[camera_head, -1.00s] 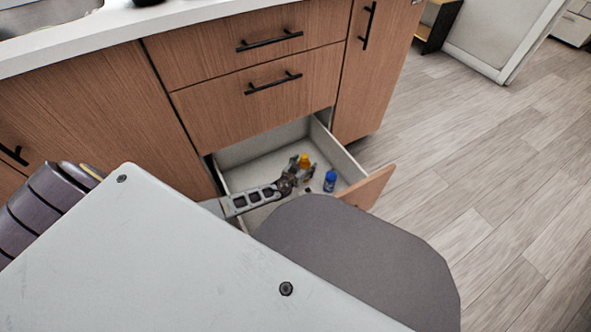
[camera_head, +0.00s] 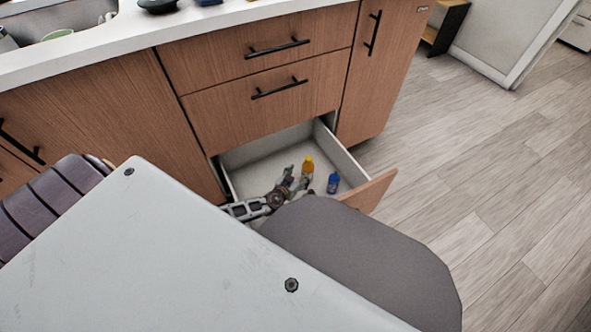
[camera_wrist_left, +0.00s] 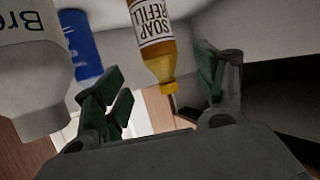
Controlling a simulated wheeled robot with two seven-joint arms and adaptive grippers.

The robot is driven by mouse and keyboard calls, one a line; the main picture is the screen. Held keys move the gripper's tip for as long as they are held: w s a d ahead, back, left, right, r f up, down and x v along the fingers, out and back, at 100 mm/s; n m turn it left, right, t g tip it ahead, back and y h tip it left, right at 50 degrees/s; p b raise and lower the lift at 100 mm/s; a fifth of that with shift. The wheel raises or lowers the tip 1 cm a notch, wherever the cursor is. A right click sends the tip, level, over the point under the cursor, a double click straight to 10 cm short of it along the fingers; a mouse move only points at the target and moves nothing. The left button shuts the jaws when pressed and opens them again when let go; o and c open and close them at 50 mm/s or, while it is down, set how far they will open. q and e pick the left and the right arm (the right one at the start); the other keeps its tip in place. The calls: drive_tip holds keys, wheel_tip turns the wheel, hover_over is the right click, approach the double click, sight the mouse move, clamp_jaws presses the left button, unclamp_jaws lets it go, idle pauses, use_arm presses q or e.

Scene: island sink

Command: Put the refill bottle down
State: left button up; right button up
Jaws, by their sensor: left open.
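The refill bottle (camera_head: 308,164), orange with a yellow cap, stands in the open lower drawer (camera_head: 246,152). In the left wrist view the refill bottle (camera_wrist_left: 152,42) appears cap-down, its "SOAP REFILL" label showing between and beyond the fingers. My left gripper (camera_head: 296,178) is low in the drawer, just left of and nearer than the bottle. Its fingers also show in the left wrist view (camera_wrist_left: 164,82); they are open, with gaps visible on both sides of the bottle. My right gripper is not in view.
A blue bottle (camera_head: 333,182) stands right of the refill bottle. A white bottle (camera_wrist_left: 35,75) is close beside the left gripper in the wrist view. The drawer front (camera_head: 370,192) and side walls bound the space. The countertop (camera_head: 120,40) overhangs behind; the floor at right is clear.

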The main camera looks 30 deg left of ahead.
use_arm(q)
drive_tip(key=shift+p+v, duration=0.3)
drive_tip(key=shift+v, duration=1.25)
idle(0.4)
